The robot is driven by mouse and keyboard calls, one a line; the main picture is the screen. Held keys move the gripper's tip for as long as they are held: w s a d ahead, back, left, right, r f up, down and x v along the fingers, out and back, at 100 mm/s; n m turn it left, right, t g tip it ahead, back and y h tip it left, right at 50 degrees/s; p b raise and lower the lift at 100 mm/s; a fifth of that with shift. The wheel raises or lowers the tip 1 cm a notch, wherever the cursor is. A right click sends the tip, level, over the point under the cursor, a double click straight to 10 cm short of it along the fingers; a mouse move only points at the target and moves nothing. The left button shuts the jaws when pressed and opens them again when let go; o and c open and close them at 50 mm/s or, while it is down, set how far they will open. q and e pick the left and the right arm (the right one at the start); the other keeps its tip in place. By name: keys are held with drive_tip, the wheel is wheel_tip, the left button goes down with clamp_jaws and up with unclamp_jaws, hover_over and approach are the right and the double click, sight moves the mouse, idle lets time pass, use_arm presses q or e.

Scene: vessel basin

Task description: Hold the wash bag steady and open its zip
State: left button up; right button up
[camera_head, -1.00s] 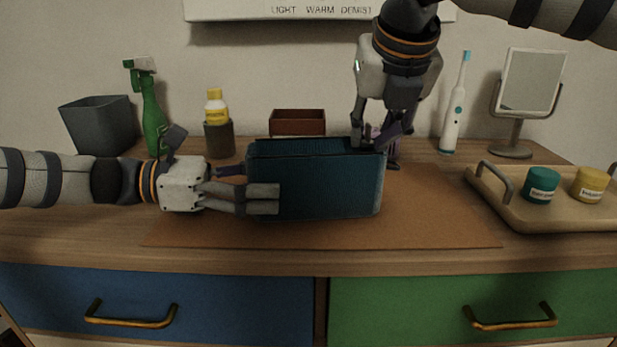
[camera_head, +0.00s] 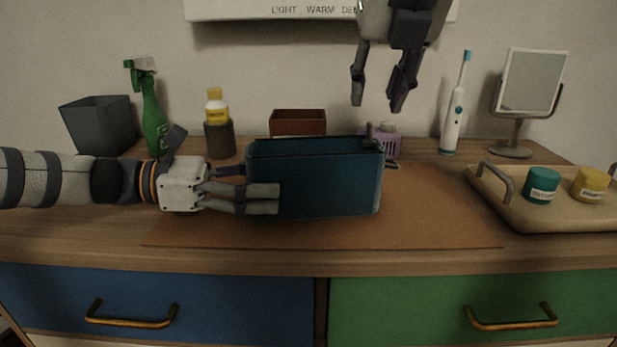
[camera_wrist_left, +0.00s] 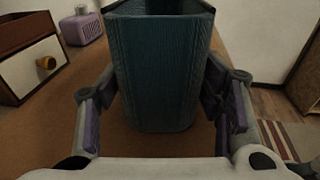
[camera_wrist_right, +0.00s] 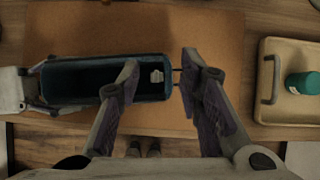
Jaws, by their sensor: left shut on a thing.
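The teal wash bag (camera_head: 325,188) stands upright on the brown mat. Its top is open along its length in the right wrist view (camera_wrist_right: 95,78), and a small pale item (camera_wrist_right: 156,76) shows inside near the right end. A dark tab, likely the zip pull (camera_head: 369,131), stands at the bag's right end in the head view. My left gripper (camera_head: 258,188) is shut on the bag's left end, with fingers on both sides in the left wrist view. My right gripper (camera_head: 377,104) is open and empty, above the bag's right end and apart from it.
A wooden tray (camera_head: 500,207) with a teal jar (camera_head: 541,186) and a yellow jar (camera_head: 590,185) lies at the right. Behind stand a spray bottle (camera_head: 152,118), a brown box (camera_head: 298,122), a purple object (camera_head: 391,146), a toothbrush (camera_head: 454,115) and a mirror (camera_head: 529,82). The mat's front (camera_head: 400,232) is clear.

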use_arm(q)
drive_tip(key=shift+f, duration=0.1)
drive_tip(key=o, duration=1.1)
drive_tip(key=shift+d, duration=0.1)
drive_tip(key=shift+c, duration=0.2)
drive_tip(key=v, duration=1.2)
